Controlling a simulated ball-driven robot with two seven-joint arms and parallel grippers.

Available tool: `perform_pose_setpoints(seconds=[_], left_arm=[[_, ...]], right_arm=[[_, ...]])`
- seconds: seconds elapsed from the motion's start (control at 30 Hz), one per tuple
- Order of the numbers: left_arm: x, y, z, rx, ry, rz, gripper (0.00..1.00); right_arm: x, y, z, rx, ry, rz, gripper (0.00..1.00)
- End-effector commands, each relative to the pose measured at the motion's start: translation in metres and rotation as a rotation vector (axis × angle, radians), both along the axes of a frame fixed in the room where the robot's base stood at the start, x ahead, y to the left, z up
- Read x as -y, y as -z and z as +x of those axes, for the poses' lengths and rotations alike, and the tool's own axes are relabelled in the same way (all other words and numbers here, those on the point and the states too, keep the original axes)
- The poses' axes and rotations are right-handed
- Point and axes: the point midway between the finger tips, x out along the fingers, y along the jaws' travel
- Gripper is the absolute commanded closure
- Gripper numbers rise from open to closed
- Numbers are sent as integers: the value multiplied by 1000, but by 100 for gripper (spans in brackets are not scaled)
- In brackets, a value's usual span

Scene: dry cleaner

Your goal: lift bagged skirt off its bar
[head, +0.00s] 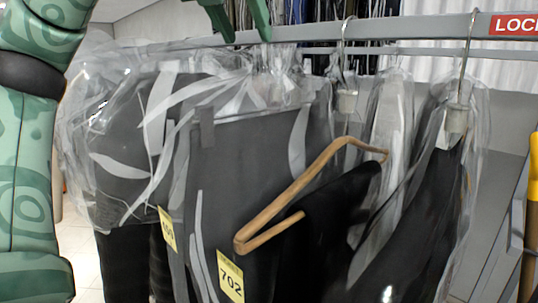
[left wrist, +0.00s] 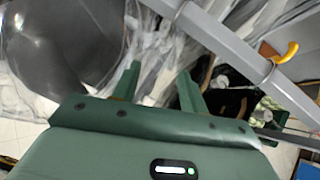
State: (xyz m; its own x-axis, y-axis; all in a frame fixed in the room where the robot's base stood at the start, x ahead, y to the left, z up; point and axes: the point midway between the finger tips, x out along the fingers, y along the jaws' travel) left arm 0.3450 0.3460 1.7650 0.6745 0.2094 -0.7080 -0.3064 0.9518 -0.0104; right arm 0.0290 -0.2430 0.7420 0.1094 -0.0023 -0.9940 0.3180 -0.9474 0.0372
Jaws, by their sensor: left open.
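A grey skirt (head: 255,155) in clear plastic hangs among bagged garments, with a yellow tag (head: 231,277) reading 702 at its lower part. The grey bar (head: 420,27) runs across the top; the skirt's own hook is hidden behind plastic and my gripper. My left gripper (head: 242,36) points down from the top edge, above the gathered plastic. Its two fingers are apart with nothing clearly between them. In the left wrist view the open fingers (left wrist: 158,82) face crumpled clear plastic (left wrist: 155,60), beside the bar (left wrist: 225,48). Whether they touch the plastic is unclear. My right gripper is out of view.
A wooden hanger (head: 290,195) with a dark garment hangs in front, right of the skirt. More bagged dark clothes (head: 425,220) hang at the right on metal hooks (head: 467,50). Another bagged garment (head: 120,150) is close on the left. A yellow post (head: 530,220) stands far right.

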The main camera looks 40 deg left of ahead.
Motion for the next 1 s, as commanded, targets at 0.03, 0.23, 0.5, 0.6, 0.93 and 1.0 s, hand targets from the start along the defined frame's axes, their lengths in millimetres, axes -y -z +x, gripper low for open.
perform_pose_setpoints(seconds=[0.03, 0.23, 0.5, 0.6, 0.93, 1.0], left_arm=[[-2, 11, 9, -6, 3, 3, 57], [-11, 42, 39, -5, 4, 3, 57], [-17, 59, 55, -4, 4, 2, 57], [-22, 72, 65, -5, 4, 2, 57], [-27, 91, 82, 0, 4, 2, 57], [-27, 91, 82, 0, 4, 2, 57]], right_arm=[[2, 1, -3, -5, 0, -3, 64], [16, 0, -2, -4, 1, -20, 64], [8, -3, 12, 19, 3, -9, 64], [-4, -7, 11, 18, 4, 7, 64], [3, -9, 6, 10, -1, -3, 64], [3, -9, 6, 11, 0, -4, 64]])
